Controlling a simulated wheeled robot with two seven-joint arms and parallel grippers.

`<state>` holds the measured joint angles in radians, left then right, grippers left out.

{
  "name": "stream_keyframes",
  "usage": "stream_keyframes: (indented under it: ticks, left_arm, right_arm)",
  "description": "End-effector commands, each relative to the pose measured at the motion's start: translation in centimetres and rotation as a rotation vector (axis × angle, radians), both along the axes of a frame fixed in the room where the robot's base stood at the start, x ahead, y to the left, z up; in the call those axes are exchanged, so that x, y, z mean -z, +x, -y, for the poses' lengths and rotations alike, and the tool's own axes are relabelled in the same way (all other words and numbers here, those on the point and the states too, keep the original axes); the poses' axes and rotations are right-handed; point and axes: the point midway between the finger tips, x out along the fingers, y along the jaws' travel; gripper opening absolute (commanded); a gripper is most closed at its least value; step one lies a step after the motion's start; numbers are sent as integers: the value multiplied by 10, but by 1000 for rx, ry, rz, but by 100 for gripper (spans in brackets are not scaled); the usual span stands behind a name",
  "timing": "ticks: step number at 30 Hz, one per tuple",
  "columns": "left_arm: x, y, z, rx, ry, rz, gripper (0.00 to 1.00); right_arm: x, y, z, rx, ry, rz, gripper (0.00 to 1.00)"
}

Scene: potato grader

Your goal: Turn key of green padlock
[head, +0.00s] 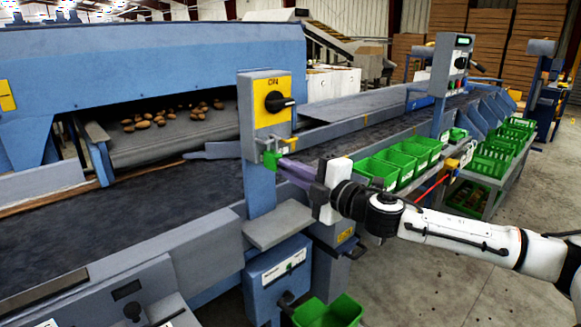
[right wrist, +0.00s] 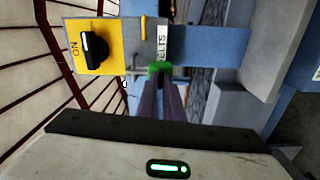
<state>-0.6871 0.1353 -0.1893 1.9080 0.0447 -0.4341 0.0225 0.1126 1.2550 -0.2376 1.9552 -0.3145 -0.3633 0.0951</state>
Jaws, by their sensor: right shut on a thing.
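The green padlock (head: 270,160) hangs at the lower edge of the grey and yellow switch box (head: 272,112), below a black rotary switch (head: 278,101) marked ON. In the right wrist view the green padlock (right wrist: 153,69) sits by a metal rod beside the box. My right gripper (head: 281,165) reaches in from the right, its purple fingers closed together at the padlock. In the right wrist view the fingertips (right wrist: 160,78) meet right at its face. The key is hidden between them, so its angle cannot be told. My left gripper is not in view.
The dark conveyor belt (head: 130,225) runs behind the switch post. Green crates (head: 400,160) stand to the right of my wrist, and another green crate (head: 328,312) is low in front. A grey ledge (head: 278,225) juts out below the gripper. Open floor lies at the lower right.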

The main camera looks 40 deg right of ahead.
Motion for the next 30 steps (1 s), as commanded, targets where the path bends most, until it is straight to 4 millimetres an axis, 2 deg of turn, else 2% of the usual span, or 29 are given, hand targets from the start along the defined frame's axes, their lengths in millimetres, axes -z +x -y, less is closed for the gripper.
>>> stream_keyframes:
  ticks: [9, 25, 27, 29, 30]
  left_arm:
    - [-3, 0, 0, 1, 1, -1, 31]
    - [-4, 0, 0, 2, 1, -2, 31]
    - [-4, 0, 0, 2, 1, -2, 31]
    - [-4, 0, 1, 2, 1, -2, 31]
    - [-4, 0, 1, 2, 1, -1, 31]
  right_arm:
    - [0, 0, 0, 0, -114, 10, 0]
    - [0, 0, 0, 2, -135, 11, 0]
    - [0, 0, 0, 2, -135, 11, 17]
    - [0, 0, 0, 2, -134, 11, 26]
    - [0, 0, 0, 2, -134, 11, 26]
